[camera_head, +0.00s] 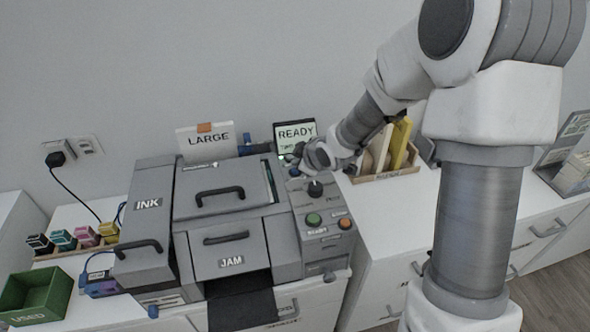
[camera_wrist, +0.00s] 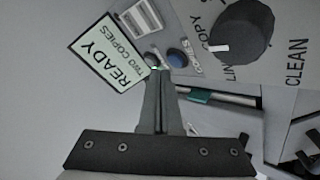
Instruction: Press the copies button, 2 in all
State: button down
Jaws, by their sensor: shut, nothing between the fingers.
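The grey copier (camera_head: 212,262) stands on the white desk. Its display (camera_head: 296,133) reads READY with smaller text below; in the wrist view the display (camera_wrist: 110,57) reads READY, TWO COPIES. My gripper (camera_wrist: 160,72) is shut and empty, with its tips over the panel beside the display. I cannot tell whether the tips touch either. In the head view my gripper (camera_head: 298,160) hides part of this panel corner.
A black knob (camera_head: 315,188), a green button (camera_head: 313,219) and an orange button (camera_head: 344,222) are on the same panel. The knob (camera_wrist: 241,28) is close right of the tips in the wrist view. A LARGE sign (camera_head: 207,138) and a wooden tray (camera_head: 385,174) stand nearby.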

jog(key=shift+f, duration=0.15)
dwell(0.4)
jog(key=shift+f+b, duration=0.3)
jog(key=shift+b, duration=0.2)
jog(key=shift+f+b, duration=0.4)
dwell(0.4)
dwell(0.3)
jog(key=shift+r+p, duration=0.65)
jog(key=shift+r, duration=0.15)
jog(key=shift+r, duration=0.15)
notch_tip(320, 180, up, 5)
jog(key=p, duration=0.4)
dwell(0.3)
